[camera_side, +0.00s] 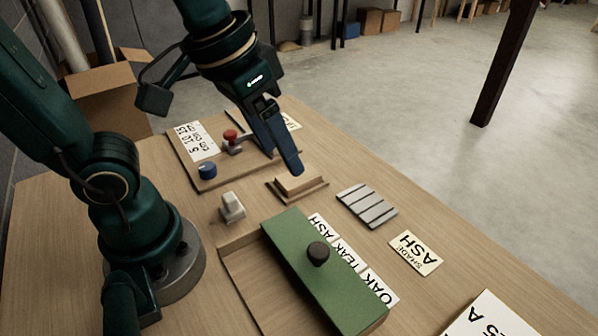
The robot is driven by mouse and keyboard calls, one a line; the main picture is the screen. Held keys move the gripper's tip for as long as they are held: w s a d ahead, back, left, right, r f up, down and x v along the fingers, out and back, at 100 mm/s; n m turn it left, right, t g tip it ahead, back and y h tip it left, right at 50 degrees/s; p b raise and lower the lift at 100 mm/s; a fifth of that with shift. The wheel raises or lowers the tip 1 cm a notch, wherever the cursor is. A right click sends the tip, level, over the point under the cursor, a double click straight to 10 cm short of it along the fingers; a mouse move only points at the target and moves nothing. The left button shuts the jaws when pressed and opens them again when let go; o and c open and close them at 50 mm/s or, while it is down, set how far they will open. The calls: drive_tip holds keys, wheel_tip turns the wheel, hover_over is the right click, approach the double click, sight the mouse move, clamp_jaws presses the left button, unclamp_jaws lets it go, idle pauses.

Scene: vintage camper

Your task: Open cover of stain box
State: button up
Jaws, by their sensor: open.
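The stain box (240,283) is a light wooden box on the table in front of my arm. Its green cover (300,262) lies over the right part, and a bare wooden section shows at its left. A dark round knob (318,253) stands on the cover. The inside of the box is hidden. My gripper (283,163) is open and empty, pointing down above the table behind the box. It is apart from the cover and the knob, close to a small wooden block on a base (297,186).
A board with a red knob (230,135) and a blue knob (207,170) is behind. Grey strips (367,205), an ASH card (415,252) and a larger card (490,318) lie right. Wood-name labels (345,262) run beside the cover.

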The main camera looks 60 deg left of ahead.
sight(318, 250)
drive_tip(key=d+f+m+g, duration=0.1)
drive_tip(key=d+f, duration=0.1)
drive_tip(key=w+d+f+m+g, duration=0.1)
drive_tip(key=d, duration=0.2)
drive_tip(key=d+f+g, duration=0.1)
drive_tip(key=d+f, duration=0.1)
drive_tip(key=d, duration=0.1)
drive_tip(key=shift+w+f+m+g+y, duration=0.3)
drive_tip(key=shift+f+m+g, duration=0.05)
drive_tip(key=shift+m+g, duration=0.05)
drive_tip(key=shift+s+d+f, duration=0.1)
drive_tip(key=shift+s+f, duration=0.2)
drive_tip(key=shift+f, duration=2.55)
clamp_jaws()
drive_tip(key=shift+r, duration=0.1)
